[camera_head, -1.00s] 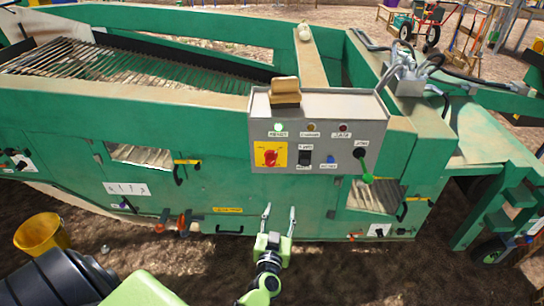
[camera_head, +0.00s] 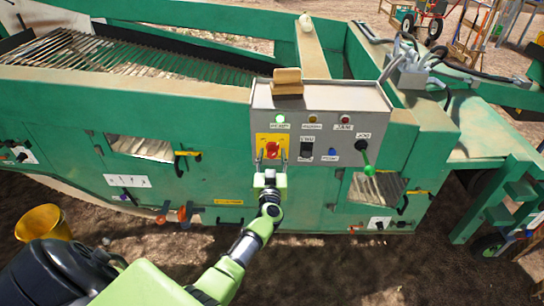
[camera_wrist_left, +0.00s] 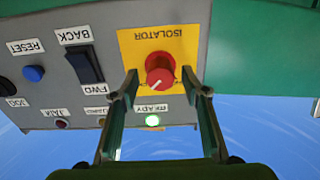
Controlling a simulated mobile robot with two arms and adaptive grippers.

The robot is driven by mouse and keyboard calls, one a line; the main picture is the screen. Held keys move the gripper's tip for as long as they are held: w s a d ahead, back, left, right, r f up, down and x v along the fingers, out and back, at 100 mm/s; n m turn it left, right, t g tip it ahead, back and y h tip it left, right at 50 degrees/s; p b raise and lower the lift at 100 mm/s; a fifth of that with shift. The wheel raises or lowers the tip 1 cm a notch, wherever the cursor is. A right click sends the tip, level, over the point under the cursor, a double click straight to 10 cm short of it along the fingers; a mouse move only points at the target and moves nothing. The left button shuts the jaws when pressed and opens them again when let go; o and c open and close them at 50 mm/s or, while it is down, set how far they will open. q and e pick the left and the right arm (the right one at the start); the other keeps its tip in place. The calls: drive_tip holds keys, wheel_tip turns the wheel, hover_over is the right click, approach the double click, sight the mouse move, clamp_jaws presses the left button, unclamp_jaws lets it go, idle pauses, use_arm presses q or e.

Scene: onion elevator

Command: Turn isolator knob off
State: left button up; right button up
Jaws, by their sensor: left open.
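The red isolator knob (camera_head: 271,150) sits on a yellow plate (camera_head: 262,139) at the left of the grey control panel. In the left wrist view the knob (camera_wrist_left: 159,72) has a white pointer mark, and the yellow plate (camera_wrist_left: 135,45) reads ISOLATOR upside down. My left gripper (camera_head: 270,160) is in front of the panel, just below the knob in the head view. My right gripper is not in view.
A wooden block (camera_head: 287,80) stands on top. A yellow bucket (camera_head: 42,222) stands at the left.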

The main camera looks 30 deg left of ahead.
use_arm(q)
drive_tip(key=shift+w+a, duration=0.3)
drive_tip(key=shift+w, duration=0.05)
drive_tip(key=shift+c, duration=0.4)
drive_tip(key=c, duration=1)
